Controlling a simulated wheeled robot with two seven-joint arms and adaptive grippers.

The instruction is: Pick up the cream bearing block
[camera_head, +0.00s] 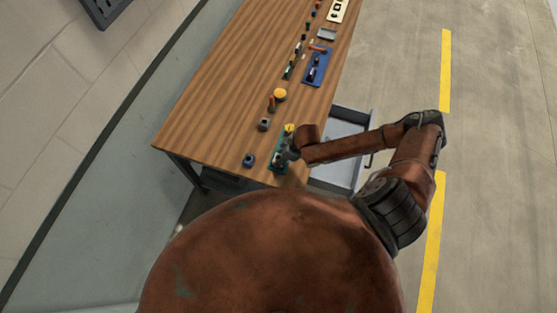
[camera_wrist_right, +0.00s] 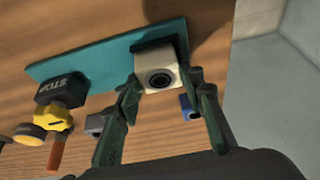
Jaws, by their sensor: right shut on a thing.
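In the right wrist view the cream bearing block (camera_wrist_right: 158,68) is a pale box with a dark round bore facing the camera. It sits at the end of a teal plate (camera_wrist_right: 90,60), with a black part at its upper edge. The fingers of my right gripper (camera_wrist_right: 160,85) are on either side of the block and shut on it. My left gripper is not in view.
A small blue block (camera_head: 249,160) and a grey block (camera_head: 264,124) stand left of the gripper. An open drawer (camera_head: 345,118) juts from the table's right side. Bare wood (camera_head: 215,105) lies left.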

